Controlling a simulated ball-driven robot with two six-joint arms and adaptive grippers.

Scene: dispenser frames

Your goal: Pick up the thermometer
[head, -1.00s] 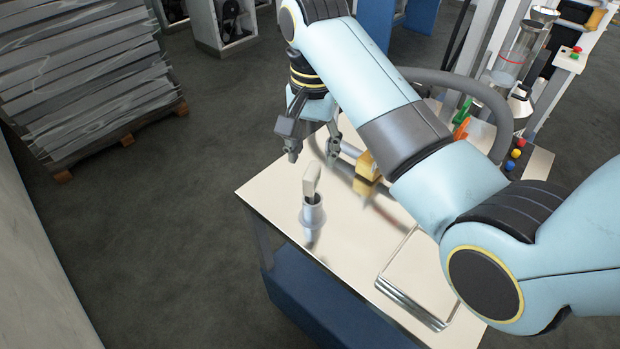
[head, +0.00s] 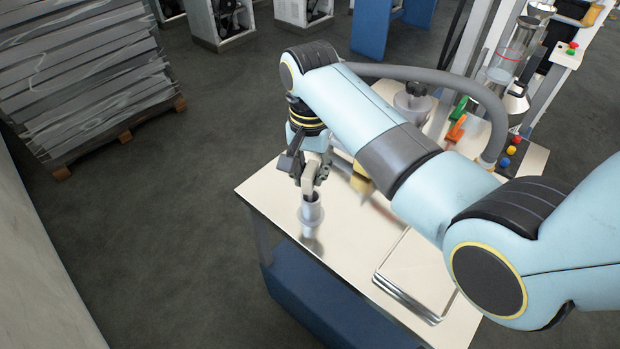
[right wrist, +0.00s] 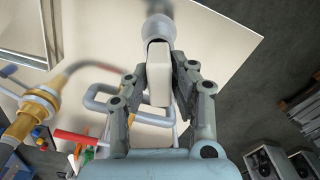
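The thermometer, a thin cream-coloured piece (right wrist: 160,75), stands in a grey metal holder (head: 311,212) near the left corner of the pale table. In the head view it is mostly hidden by my right gripper (head: 311,178), which is above the holder. In the right wrist view my right gripper (right wrist: 160,84) has one finger on each side of the cream piece, and both look closed against it. The lower part of the thermometer is hidden inside the holder (right wrist: 160,32). My left gripper is not in view.
A brass fitting (right wrist: 28,120) is beside my right gripper, partly hidden in the head view. A metal-edged plate (head: 412,300) lies on the table's (head: 268,196) front right. Coloured handles (head: 456,128) and a machine frame stand behind. A pallet stack (head: 80,70) is far left.

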